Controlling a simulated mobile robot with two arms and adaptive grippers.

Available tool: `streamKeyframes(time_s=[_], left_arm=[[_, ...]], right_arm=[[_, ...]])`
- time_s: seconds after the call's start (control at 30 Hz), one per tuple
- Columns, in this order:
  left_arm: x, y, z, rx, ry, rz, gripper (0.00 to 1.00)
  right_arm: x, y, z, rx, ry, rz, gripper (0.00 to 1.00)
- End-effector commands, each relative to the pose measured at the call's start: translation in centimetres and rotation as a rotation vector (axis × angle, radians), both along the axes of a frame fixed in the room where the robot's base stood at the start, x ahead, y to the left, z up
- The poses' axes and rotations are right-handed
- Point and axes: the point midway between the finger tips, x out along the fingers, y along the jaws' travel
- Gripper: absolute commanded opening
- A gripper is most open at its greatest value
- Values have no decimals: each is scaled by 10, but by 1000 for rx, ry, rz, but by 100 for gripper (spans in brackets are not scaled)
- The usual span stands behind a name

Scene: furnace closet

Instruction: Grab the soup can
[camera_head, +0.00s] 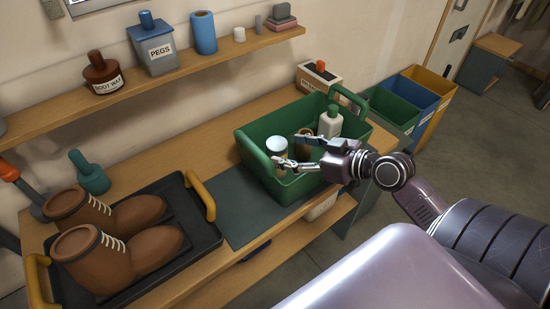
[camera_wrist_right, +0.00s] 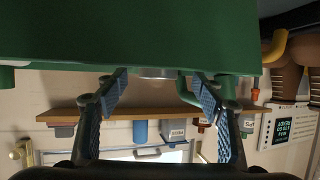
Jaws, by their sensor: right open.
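The soup can (camera_head: 277,147), a short can with a pale grey lid, stands upright in the green caddy (camera_head: 258,165) on the bench. My right gripper (camera_head: 286,149) is over the caddy, reaching in from the right, with its fingers apart and pointing towards the can. The lower finger crosses in front of the can; I cannot tell whether it touches. In the right wrist view the open fingers (camera_wrist_right: 158,87) have nothing gripped between them, and the green caddy wall (camera_wrist_right: 130,35) fills the top. A grey sliver there may be the can. My left gripper is not in view.
A white bottle with a green cap (camera_head: 330,123) and a brown item (camera_head: 304,142) share the caddy. The caddy has raised handles (camera_head: 348,96). Brown boots (camera_head: 95,255) stand in a black tray (camera_head: 205,237) at left. A shelf (camera_head: 150,90) runs along the wall.

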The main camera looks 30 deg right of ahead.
Motion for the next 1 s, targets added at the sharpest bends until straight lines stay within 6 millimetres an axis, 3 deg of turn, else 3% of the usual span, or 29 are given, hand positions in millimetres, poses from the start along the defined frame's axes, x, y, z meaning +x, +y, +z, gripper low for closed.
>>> streamKeyframes(time_s=[0.13, 0.5, 0.8, 1.0], left_arm=[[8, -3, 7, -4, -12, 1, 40], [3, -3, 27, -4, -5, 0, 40], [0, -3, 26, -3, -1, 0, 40], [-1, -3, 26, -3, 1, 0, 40]], right_arm=[[8, 2, 0, 2, 0, -1, 62], [48, 14, -14, 2, 0, -2, 62], [50, 15, -18, -1, 2, -1, 62], [50, 15, -18, -1, 1, -1, 40]])
